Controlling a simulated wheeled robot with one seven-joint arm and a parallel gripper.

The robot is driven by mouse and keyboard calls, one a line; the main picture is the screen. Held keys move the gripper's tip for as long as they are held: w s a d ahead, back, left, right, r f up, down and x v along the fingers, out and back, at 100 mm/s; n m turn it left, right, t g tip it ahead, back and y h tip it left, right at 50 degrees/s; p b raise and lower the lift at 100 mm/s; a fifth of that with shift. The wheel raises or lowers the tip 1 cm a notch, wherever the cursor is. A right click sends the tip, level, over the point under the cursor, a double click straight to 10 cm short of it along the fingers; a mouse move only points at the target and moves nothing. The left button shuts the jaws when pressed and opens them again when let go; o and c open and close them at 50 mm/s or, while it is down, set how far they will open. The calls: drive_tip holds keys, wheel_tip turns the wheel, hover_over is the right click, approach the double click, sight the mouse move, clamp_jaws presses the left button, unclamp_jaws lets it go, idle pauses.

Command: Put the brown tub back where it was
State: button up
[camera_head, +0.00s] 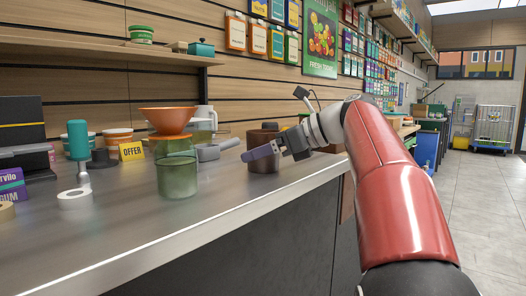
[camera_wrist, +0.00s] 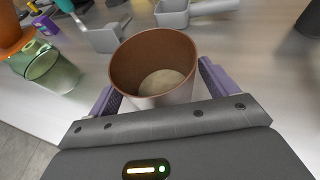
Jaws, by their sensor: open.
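My gripper (camera_head: 250,154) reaches in from the right at the tub's height, and a purple finger crosses in front of the tub. In the wrist view my gripper (camera_wrist: 157,82) is open, with one purple finger on each side of the tub. I cannot tell whether the fingers touch it.
A green glass jar (camera_head: 177,178) stands left of the tub near the front edge. An orange bowl (camera_head: 167,119), a grey pan (camera_head: 216,150) and a yellow offer sign (camera_head: 131,151) stand behind it.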

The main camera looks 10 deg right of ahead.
drive_tip(key=p+v, duration=0.3)
drive_tip(key=v, duration=0.8)
drive_tip(key=shift+s+d, duration=0.25)
drive_tip(key=shift+d, duration=0.05)
drive_tip(key=shift+r, duration=0.15)
